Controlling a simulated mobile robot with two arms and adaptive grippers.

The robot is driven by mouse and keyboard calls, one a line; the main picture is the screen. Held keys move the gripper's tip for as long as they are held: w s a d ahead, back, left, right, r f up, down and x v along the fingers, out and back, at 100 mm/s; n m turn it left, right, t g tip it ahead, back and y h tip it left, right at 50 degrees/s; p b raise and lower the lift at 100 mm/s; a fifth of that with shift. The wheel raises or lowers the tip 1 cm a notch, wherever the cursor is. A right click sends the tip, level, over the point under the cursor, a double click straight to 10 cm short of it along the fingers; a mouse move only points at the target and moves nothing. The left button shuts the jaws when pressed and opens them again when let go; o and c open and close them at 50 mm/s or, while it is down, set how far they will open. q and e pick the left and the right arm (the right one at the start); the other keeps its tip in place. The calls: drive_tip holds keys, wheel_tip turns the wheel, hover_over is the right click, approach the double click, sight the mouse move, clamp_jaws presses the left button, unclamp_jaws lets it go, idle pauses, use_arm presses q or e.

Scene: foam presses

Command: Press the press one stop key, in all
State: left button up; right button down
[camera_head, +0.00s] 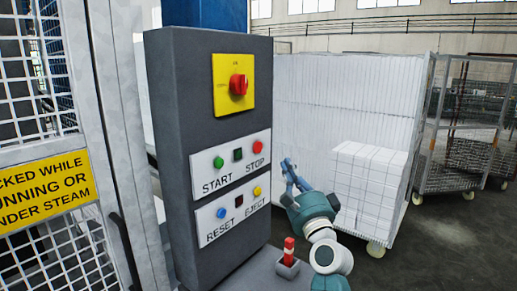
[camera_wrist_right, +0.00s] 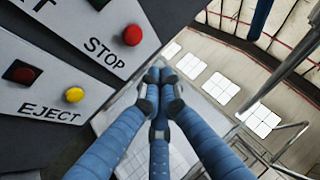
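The grey control cabinet (camera_head: 170,110) stands in the middle of the head view. Its red stop key (camera_head: 258,147) sits above the word STOP on the upper white panel; it also shows in the right wrist view (camera_wrist_right: 132,35). On that panel are a green start key (camera_head: 218,162) and a small dark square (camera_head: 238,154). My right gripper (camera_head: 287,163) is to the right of the stop key, apart from it. In the right wrist view its blue fingers (camera_wrist_right: 160,78) meet at the tips, with nothing between them. My left gripper is in neither view.
A lower panel holds a blue reset key (camera_head: 221,213) and a yellow eject key (camera_head: 257,191). A red rotary switch (camera_head: 238,84) sits above. A red-and-white post (camera_head: 289,252) stands in front. A cage fence (camera_head: 40,130) is at left, white-loaded carts (camera_head: 345,130) behind.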

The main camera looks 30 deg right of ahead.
sight(258, 147)
drive_tip(key=shift+s+d+r+m+h, duration=0.25)
drive_tip(key=shift+d+r+m+h, duration=0.45)
drive_tip(key=shift+d+r+m, duration=0.35)
drive_tip(key=shift+w+a, duration=0.1)
drive_tip(key=w+a+b, duration=0.1)
drive_tip(key=w+a, duration=0.2)
drive_tip(key=w, duration=0.5)
drive_tip(key=shift+a+b, duration=0.2)
drive_tip(key=shift+b, duration=0.15)
idle(0.6)
drive_tip(key=shift+w+a, duration=0.15)
drive_tip(key=shift+w, duration=0.25)
